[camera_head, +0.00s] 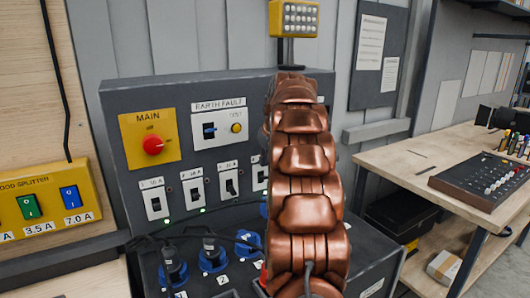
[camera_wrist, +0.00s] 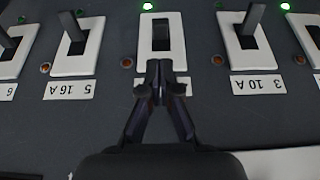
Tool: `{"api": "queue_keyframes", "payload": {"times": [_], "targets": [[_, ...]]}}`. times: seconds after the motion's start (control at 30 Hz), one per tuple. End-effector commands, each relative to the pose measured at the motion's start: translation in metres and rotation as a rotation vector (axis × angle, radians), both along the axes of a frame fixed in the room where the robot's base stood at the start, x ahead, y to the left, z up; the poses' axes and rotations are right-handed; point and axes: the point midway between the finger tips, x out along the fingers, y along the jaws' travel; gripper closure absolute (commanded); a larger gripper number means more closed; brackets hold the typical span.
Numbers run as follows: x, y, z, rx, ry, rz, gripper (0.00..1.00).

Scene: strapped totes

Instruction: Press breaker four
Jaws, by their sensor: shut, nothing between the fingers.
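Breaker four (camera_wrist: 161,32) is the middle switch in the wrist view, a dark lever in a white plate between the breakers labelled 5 and 3. Its own label is hidden behind my gripper. My gripper (camera_wrist: 160,78) is shut and empty, its tips at the plate's lower edge in the picture; I cannot tell whether they touch. The lever of breaker four looks short from here, unlike its neighbours. In the head view, a fourth white breaker plate (camera_head: 259,174) shows only partly beside my copper arm, which hides my gripper.
Breaker five (camera_wrist: 78,45) and breaker three (camera_wrist: 250,40) stand close on either side. Green lights glow above breakers four and three. The grey panel (camera_head: 120,110) also has a red MAIN knob (camera_head: 153,145) and an earth fault switch (camera_head: 209,130). Blue sockets (camera_head: 213,260) with cables sit below.

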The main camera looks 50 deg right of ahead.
Motion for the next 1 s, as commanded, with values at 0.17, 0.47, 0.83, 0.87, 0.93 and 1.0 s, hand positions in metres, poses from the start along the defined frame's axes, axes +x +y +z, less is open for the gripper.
{"api": "queue_keyframes", "payload": {"times": [0.17, 0.47, 0.83, 0.87, 0.93, 1.0], "targets": [[-0.004, 0.002, -0.011, 0.003, 0.003, -0.001, 1.00], [-0.009, 0.003, -0.026, 0.002, 0.004, 0.000, 1.00], [-0.010, 0.004, -0.030, 0.002, 0.003, 0.000, 1.00], [-0.010, 0.004, -0.030, 0.002, 0.003, 0.000, 1.00], [-0.010, 0.004, -0.030, 0.002, 0.003, 0.000, 1.00], [-0.010, 0.004, -0.030, 0.002, 0.003, 0.000, 1.00]]}}
